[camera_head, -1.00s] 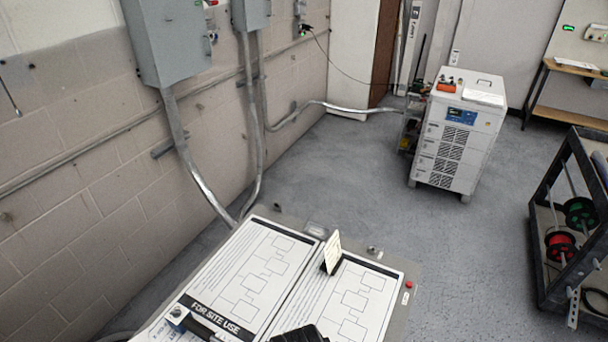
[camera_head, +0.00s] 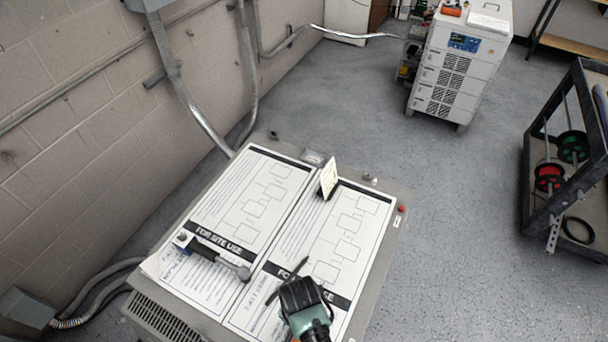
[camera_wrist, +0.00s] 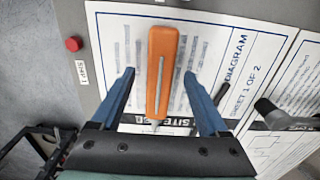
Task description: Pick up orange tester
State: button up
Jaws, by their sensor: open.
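The orange tester (camera_wrist: 162,72) lies on the printed sheet in the wrist view, long and slim with a pale strip along it and a metal tip toward my palm. My gripper (camera_wrist: 158,75) is open, with one blue finger on each side of the tester and a visible gap on both sides. I cannot tell its exact height above the sheet. In the head view my gripper (camera_head: 305,296) is over the right sheet, and the tester is not visible there.
The sheets lie on a grey cabinet top (camera_head: 384,252). A small upright card (camera_head: 328,178) and a red button (camera_head: 401,209) are near the far edge.

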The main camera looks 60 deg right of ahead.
jog(key=shift+f, duration=0.6)
grip_shut()
jog(key=shift+r, duration=0.1)
